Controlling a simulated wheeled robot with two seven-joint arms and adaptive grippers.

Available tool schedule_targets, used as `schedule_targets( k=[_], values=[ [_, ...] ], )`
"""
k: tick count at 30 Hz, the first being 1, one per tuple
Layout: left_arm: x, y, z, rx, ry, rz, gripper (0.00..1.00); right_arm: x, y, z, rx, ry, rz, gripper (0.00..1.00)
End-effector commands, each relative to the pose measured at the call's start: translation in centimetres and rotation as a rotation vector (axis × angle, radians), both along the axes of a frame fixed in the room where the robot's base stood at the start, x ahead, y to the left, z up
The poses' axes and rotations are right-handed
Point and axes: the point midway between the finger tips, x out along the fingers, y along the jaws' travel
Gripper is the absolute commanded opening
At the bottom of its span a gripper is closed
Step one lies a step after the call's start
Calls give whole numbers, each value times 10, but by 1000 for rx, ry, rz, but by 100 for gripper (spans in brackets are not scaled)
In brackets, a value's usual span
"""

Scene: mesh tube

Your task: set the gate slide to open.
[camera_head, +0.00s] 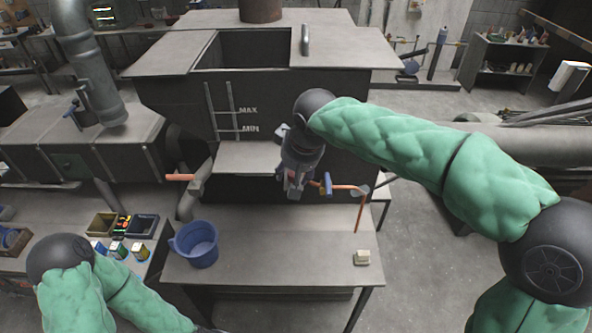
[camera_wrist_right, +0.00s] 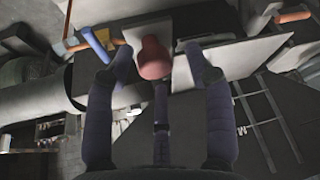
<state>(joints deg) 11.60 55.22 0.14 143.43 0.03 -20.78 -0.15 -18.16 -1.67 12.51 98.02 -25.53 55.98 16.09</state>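My right gripper (camera_head: 296,190) hangs in front of the dark tank, near its lower shelf. The knob looks like the handle of the gate slide, but the slide itself is not clear; in the head view my gripper mostly covers this spot.
A blue valve handle (camera_head: 327,184) sits on a copper pipe (camera_head: 347,187) just right of my right gripper. A copper pipe end (camera_head: 180,177) sticks out at left. A blue bucket (camera_head: 196,244) and a small pale block (camera_head: 361,258) stand on the bench (camera_head: 285,262); its middle is clear.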

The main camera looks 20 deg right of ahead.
Motion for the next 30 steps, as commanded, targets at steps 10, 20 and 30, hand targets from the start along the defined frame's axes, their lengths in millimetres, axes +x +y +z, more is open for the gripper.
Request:
schedule_targets(
  k=[10, 20, 30],
  values=[
    [0, 0, 0, 0, 0, 0, 40, -2, -2, 0, -5, 5, -1, 56],
    [0, 0, 0, 0, 0, 0, 40, -20, -3, 49, -3, 1, 1, 56],
    [0, 0, 0, 0, 0, 0, 40, -41, -5, 99, -3, 2, 2, 56]
  ],
)
